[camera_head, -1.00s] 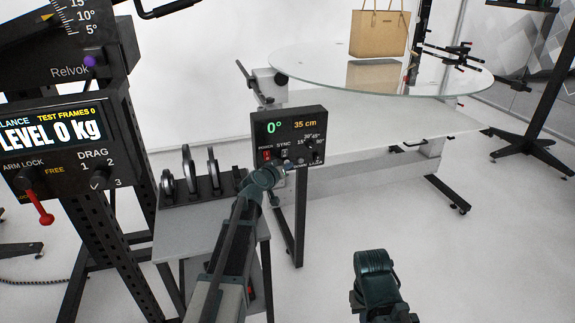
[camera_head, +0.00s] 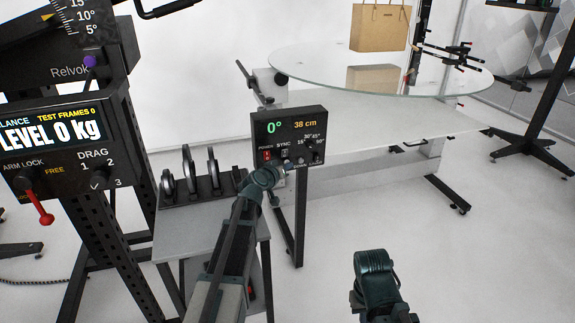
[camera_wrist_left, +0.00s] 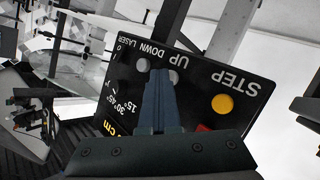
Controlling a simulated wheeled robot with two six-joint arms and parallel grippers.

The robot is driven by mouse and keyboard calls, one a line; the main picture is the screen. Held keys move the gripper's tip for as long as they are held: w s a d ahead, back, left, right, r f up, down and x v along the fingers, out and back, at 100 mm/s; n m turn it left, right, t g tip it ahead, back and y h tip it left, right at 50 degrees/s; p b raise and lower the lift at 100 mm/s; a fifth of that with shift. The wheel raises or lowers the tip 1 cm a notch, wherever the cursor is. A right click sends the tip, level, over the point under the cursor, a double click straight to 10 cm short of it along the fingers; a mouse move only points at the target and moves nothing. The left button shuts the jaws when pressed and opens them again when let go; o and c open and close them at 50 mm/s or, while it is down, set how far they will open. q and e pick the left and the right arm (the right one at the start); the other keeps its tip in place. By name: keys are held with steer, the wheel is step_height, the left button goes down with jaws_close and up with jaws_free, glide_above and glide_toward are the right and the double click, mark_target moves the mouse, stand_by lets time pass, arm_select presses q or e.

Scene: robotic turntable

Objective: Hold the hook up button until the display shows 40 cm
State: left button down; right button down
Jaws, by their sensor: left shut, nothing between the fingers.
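The black control box (camera_head: 268,131) stands above the small grey table, and its display (camera_head: 305,124) reads 38 cm in orange, beside a green 0°. My left gripper (camera_head: 286,167) reaches the lower part of its front panel. In the left wrist view the panel is upside down, with labels STEP, UP, DOWN and LASER. My shut left fingers (camera_wrist_left: 160,74) are empty, with their tips at the grey UP button (camera_wrist_left: 173,76), partly covering it. I cannot tell contact from this angle. A tan bag (camera_head: 380,27) hangs above the round glass turntable (camera_head: 380,90).
A balance stand (camera_head: 55,135) with a red-handled arm lock is at the left. Several dark upright discs (camera_head: 190,170) sit on the small table (camera_head: 195,235) beside my left arm. A yellow button (camera_wrist_left: 222,103) is close to my fingers. Floor is open at lower right.

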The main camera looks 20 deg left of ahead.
stand_by(0.6)
arm_select(q)
steer(key=shift+s+d, duration=0.4)
steer(key=shift+s, duration=0.25)
steer(key=shift+s+d, duration=0.1)
steer(key=s+d, duration=0.1)
steer(key=s, duration=0.1)
steer(key=s+d, duration=0.1)
steer(key=s, duration=0.1)
steer(key=shift+d, duration=0.3)
steer(key=shift+d, duration=0.1)
stand_by(0.6)
